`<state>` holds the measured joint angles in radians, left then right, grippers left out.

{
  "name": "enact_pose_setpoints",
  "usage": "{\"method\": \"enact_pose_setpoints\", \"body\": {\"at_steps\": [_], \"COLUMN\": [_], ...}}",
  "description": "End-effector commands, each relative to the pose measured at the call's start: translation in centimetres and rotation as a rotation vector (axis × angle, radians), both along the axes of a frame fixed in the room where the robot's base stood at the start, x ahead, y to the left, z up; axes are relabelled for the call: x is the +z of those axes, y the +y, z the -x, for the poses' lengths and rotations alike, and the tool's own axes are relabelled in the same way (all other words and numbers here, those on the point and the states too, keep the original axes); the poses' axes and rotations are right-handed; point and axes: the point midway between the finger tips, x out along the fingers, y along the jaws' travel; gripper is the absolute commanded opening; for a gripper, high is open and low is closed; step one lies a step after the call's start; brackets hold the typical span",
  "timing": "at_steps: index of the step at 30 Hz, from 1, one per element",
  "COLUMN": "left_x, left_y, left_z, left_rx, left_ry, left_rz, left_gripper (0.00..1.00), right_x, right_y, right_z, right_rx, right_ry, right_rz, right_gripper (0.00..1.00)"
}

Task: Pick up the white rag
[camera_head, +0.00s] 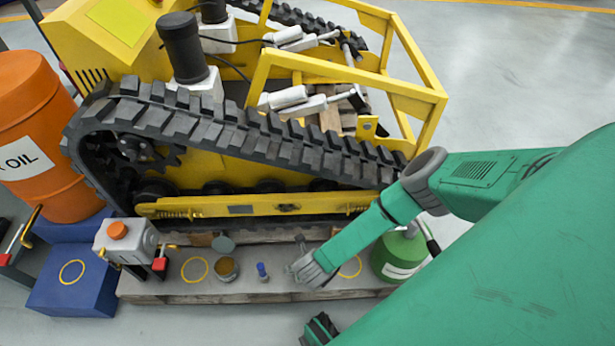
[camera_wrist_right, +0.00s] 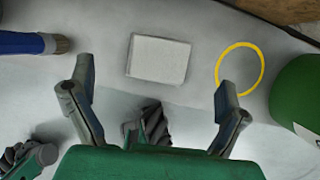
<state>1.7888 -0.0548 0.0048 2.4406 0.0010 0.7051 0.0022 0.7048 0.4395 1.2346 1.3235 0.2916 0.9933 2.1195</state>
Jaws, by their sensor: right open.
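The white rag (camera_wrist_right: 159,59) shows in the right wrist view as a pale, flat rectangle on the grey surface. My right gripper (camera_wrist_right: 152,95) is open, its two fingers spread on either side of and short of the rag, with nothing between them. In the head view my right gripper (camera_head: 310,272) is above the pallet top and hides the rag.
A blue-handled brush (camera_wrist_right: 35,43) lies left of the rag. A yellow ring (camera_wrist_right: 240,68) and a green can (camera_wrist_right: 300,95) are to its right. The yellow tracked carrier (camera_head: 270,203) stands behind the pallet (camera_head: 190,298). A small open tin (camera_head: 226,268) is nearby.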

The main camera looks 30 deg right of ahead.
Motion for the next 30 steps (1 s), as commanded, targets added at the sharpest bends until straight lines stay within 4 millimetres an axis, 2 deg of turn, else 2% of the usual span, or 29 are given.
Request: {"method": "enact_pose_setpoints", "body": {"at_steps": [6, 12, 15, 24, 25, 29, 30], "left_x": [-1.0, -3.2, -3.8, -3.8, -3.8, -3.8, -3.8], "left_y": [0.0, 0.0, 0.0, 0.0, 0.0, 0.0, 0.0], "left_z": [0.0, 0.0, 0.0, 0.0, 0.0, 0.0, 0.0], "left_rx": [0.000, 0.000, 0.000, 0.000, 0.000, 0.000, 0.000], "left_ry": [0.000, 0.000, 0.000, 0.000, 0.000, 0.000, 0.000], "left_rz": [0.000, 0.000, 0.000, 0.000, 0.000, 0.000, 0.000], "left_gripper": [0.40, 0.40, 0.40, 0.40, 0.40, 0.40, 0.40], "right_x": [-1.6, -4.9, -5.9, -6.0, -6.0, -6.1, -6.1], "right_y": [-0.2, -0.4, -0.7, -0.8, -0.8, -0.8, -0.8], "right_z": [-0.4, -0.5, -1.0, -1.2, -1.2, -1.2, -1.2], "right_rx": [0.001, 0.002, 0.000, 0.002, 0.002, 0.003, 0.003], "right_ry": [-0.001, 0.000, -0.001, -0.001, -0.001, 0.000, 0.000], "right_rz": [-0.002, -0.002, 0.000, -0.002, -0.002, -0.001, -0.001], "right_gripper": [0.96, 0.96, 0.96, 0.96, 0.92, 0.46, 0.45]}}
